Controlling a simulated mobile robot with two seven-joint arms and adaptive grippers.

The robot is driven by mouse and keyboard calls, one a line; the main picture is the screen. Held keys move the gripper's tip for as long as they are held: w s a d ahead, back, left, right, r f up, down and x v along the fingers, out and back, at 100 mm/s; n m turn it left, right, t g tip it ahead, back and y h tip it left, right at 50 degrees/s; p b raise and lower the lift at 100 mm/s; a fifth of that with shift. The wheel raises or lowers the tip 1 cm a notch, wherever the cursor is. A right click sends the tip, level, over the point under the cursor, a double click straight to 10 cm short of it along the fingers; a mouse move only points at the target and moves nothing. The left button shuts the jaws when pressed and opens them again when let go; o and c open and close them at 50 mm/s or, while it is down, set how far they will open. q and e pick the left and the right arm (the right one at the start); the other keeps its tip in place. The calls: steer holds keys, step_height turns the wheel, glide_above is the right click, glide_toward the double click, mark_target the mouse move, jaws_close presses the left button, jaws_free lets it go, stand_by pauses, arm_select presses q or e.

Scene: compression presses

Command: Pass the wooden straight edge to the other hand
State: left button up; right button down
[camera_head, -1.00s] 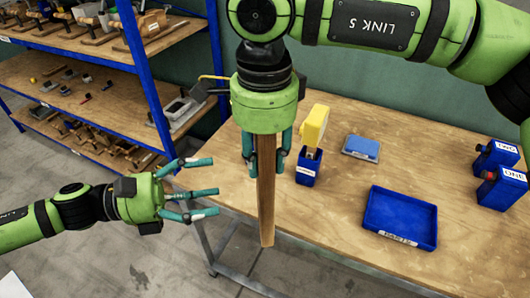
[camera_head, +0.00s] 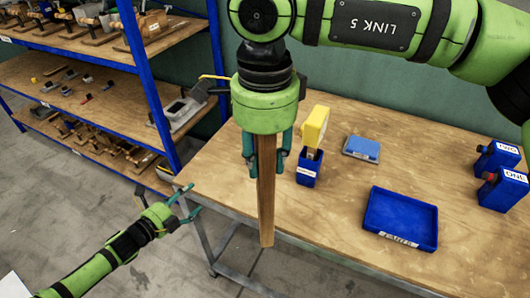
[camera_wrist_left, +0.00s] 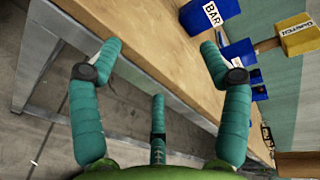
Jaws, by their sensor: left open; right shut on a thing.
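The wooden straight edge (camera_head: 266,205) is a long brown bar hanging upright in the head view, its lower end in front of the table's near edge. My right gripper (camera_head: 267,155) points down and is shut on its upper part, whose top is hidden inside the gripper. My left gripper (camera_head: 190,203) is open and empty, to the left of the straight edge and apart from it, by the table's left corner. Its spread teal fingers (camera_wrist_left: 158,60) show in the left wrist view with nothing between them; I cannot make out the straight edge there.
The wooden table (camera_head: 345,200) holds a blue parts tray (camera_head: 401,218), a blue holder (camera_head: 308,170) with a yellow-headed tool (camera_head: 314,125), a small blue-topped box (camera_head: 362,148) and two blue containers at the right. A blue-framed shelf (camera_head: 142,75) stands back left. The floor at left is open.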

arm_select(q)
steer(key=s+a+f+n+g+y, duration=0.25)
steer(key=s+f+n, duration=0.55)
steer(key=f, duration=0.5)
steer(key=s+a+f+n+g+y, duration=0.2)
steer(key=s+f+n+g+y, duration=0.15)
steer(key=s+f+n, duration=0.6)
steer(key=s+d+f+n+g, duration=0.2)
steer(key=s+f, duration=0.3)
steer(key=s, duration=0.4)
steer(key=s+d+f+n+g, duration=0.2)
steer(key=s+f, duration=0.3)
steer(key=s, duration=0.5)
steer(key=s+d+f+n+g+y, duration=0.1)
steer(key=s+f, duration=0.4)
steer(key=s, duration=0.5)
steer(key=d+n+g, duration=0.1)
steer(key=d, duration=0.1)
steer(key=shift+s+d+f+g, duration=0.15)
steer(key=shift+d+f+g, duration=0.15)
steer(key=shift+d+f, duration=0.05)
